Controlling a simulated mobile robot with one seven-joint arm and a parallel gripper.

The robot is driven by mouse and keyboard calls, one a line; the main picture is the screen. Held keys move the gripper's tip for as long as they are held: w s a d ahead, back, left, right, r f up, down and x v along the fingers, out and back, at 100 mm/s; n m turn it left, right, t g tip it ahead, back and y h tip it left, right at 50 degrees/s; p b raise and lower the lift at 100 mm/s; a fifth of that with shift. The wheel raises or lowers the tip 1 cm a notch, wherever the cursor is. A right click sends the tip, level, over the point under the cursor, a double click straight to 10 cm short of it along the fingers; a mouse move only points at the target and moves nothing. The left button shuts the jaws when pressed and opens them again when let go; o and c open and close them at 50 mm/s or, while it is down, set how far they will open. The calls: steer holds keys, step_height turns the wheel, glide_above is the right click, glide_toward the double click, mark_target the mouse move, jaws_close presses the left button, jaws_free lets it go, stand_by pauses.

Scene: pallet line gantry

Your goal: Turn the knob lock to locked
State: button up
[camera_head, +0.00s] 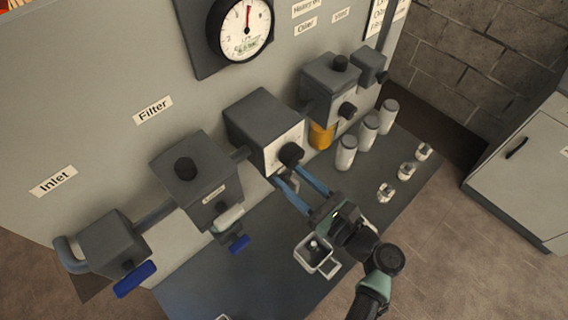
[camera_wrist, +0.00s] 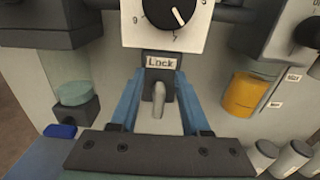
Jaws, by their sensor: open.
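A regulator box (camera_head: 258,115) with a white dial face and a black round knob (camera_head: 291,154) is on the panel. In the wrist view the black knob (camera_wrist: 180,12) has a white pointer line tilted toward the lower right. Below it a dark block labelled "Lock" (camera_wrist: 160,63) carries a grey lever (camera_wrist: 158,98) that hangs down. My gripper (camera_head: 288,174) is open and empty just below the dial face. Its two blue fingers stand on either side of the lock block and lever in the wrist view (camera_wrist: 158,88), with visible gaps.
The filter box (camera_head: 195,175) with a blue handle (camera_head: 239,244) is at left. A box with an amber bowl (camera_head: 321,136) is at right. Several white canisters (camera_head: 347,152) and small metal fittings stand on the dark shelf. A small square tray (camera_head: 316,257) lies near my wrist.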

steer(key=shift+x, duration=1.35)
jaws_close()
